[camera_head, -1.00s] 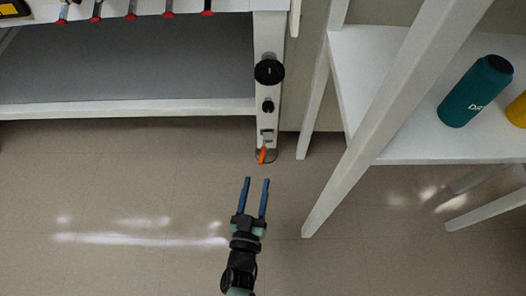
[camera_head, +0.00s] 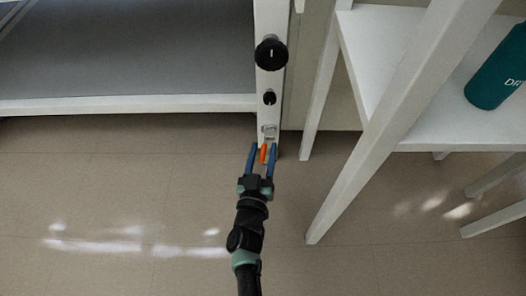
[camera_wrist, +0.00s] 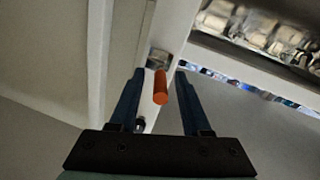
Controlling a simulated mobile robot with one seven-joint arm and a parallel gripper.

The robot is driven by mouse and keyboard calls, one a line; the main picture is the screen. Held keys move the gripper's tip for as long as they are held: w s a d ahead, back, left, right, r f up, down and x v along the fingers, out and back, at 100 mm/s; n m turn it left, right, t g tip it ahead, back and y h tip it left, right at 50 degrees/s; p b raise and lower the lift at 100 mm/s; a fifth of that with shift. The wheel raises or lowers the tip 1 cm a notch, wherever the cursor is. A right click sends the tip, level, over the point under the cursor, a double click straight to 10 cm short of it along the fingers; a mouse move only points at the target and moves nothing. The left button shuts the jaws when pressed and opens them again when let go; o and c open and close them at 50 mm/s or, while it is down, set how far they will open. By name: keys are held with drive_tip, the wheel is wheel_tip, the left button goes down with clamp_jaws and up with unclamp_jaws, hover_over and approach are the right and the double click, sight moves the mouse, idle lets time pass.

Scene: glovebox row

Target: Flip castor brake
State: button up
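The castor brake shows as an orange lever (camera_head: 264,153) at the foot of a white post (camera_head: 271,105). In the wrist view the orange lever (camera_wrist: 160,88) points toward me from a metal bracket (camera_wrist: 158,59). My gripper (camera_head: 263,148) has its two blue fingers spread, one on each side of the lever. In the wrist view my gripper (camera_wrist: 154,80) shows gaps between the lever and both fingers. The castor itself is mostly hidden behind the lever and fingers.
A white shelf stand (camera_head: 400,75) with slanted legs is close on the right, bearing a teal bottle (camera_head: 500,75). The floor (camera_head: 120,190) at left is clear.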

clamp_jaws()
idle(1.2)
